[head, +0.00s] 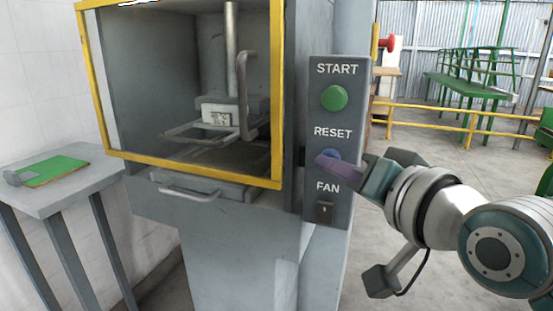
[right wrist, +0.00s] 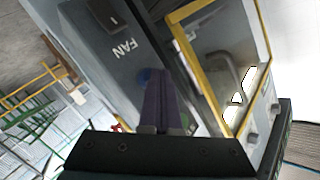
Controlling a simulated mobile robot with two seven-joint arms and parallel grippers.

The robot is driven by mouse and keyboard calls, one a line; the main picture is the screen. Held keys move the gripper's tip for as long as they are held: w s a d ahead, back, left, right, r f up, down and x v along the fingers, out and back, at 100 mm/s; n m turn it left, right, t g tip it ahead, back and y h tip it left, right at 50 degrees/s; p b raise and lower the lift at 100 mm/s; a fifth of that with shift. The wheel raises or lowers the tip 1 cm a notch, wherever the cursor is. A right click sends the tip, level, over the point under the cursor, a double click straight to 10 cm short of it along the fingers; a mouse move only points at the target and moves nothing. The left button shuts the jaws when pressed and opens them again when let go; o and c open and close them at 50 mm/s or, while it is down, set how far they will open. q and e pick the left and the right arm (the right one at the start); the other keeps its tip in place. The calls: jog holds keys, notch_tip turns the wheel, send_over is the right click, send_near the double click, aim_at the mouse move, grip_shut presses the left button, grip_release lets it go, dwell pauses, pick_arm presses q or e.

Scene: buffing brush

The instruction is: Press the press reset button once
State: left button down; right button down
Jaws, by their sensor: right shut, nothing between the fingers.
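The blue reset button (head: 331,155) sits under the word RESET on the grey control panel (head: 316,215). My right gripper (head: 322,161) is shut and empty, and its purple fingertips cover the lower left of the button in the head view. In the right wrist view the shut fingers (right wrist: 158,88) point at the panel, with a bit of the blue button (right wrist: 146,76) showing beside them. I cannot tell whether the tips touch the button. My left gripper is not in view.
The green START button (head: 334,97) is above and the FAN switch (head: 324,211) below on the same panel. The press cabinet (head: 200,195) with its yellow-framed door stands to the left. A side table (head: 60,198) holds a green board. Yellow railings (head: 450,125) stand behind right.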

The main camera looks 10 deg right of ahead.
jog(key=shift+w+d, duration=0.15)
jog(key=shift+w, duration=0.05)
dwell(0.6)
jog(key=shift+s+a+p, duration=0.5)
jog(key=shift+s+p, duration=0.2)
jog(key=shift+s, duration=0.1)
jog(key=shift+s+a+p, duration=0.75)
jog(key=shift+s, duration=0.3)
jog(key=shift+s+a+p, duration=0.7)
jog(key=shift+s, duration=0.3)
